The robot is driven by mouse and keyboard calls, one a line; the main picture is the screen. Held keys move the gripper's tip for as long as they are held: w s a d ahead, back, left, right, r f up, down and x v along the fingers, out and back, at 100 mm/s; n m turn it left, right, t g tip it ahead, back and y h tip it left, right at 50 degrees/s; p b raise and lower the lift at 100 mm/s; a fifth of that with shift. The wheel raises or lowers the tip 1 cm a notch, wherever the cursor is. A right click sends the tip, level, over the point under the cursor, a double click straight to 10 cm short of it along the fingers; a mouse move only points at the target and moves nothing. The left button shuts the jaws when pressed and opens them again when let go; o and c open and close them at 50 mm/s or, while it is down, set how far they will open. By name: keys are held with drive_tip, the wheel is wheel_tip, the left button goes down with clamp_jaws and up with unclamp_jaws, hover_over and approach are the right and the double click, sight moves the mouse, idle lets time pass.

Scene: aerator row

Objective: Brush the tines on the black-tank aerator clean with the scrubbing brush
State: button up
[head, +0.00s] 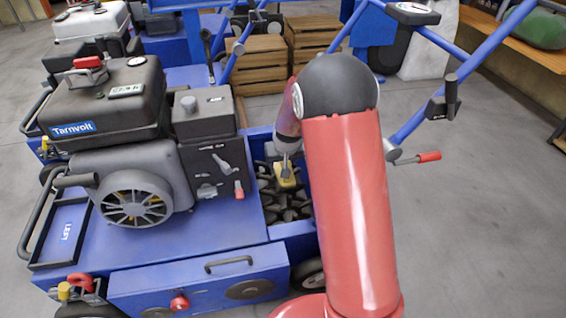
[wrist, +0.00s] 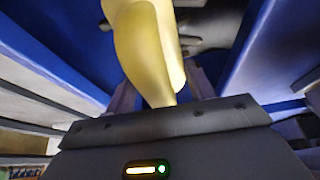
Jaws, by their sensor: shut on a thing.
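The black-tank aerator (head: 115,95) stands at the left of the head view, with a blue deck and a "Tarnvolt" label on its tank. Its dark tines (head: 283,211) show in an open blue bay right of the engine. My gripper (head: 287,163) is over this bay, pointing down, and shut on the yellow scrubbing brush (head: 286,180). The brush is low in the bay at the tines; whether its bristles touch them is hidden. In the wrist view, the brush's yellow handle (wrist: 147,45) rises from between the jaws (wrist: 165,95), with blue bay walls on both sides.
A white-tank aerator (head: 88,30) stands behind. Blue handlebars (head: 425,110) with a red-tipped lever (head: 428,157) stand close right of my arm. Wooden crates (head: 250,62) are stacked beyond the bay. A wooden shelf (head: 525,38) is at upper right. Grey floor at the right is open.

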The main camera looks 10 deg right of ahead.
drive_tip(key=shift+s+f, duration=0.15)
drive_tip(key=shift+s+f, duration=0.1)
drive_tip(key=shift+s, duration=2.4)
drive_tip(key=shift+w, duration=2.55)
drive_tip(key=shift+s+f, duration=0.1)
drive_tip(key=shift+s, duration=2.5)
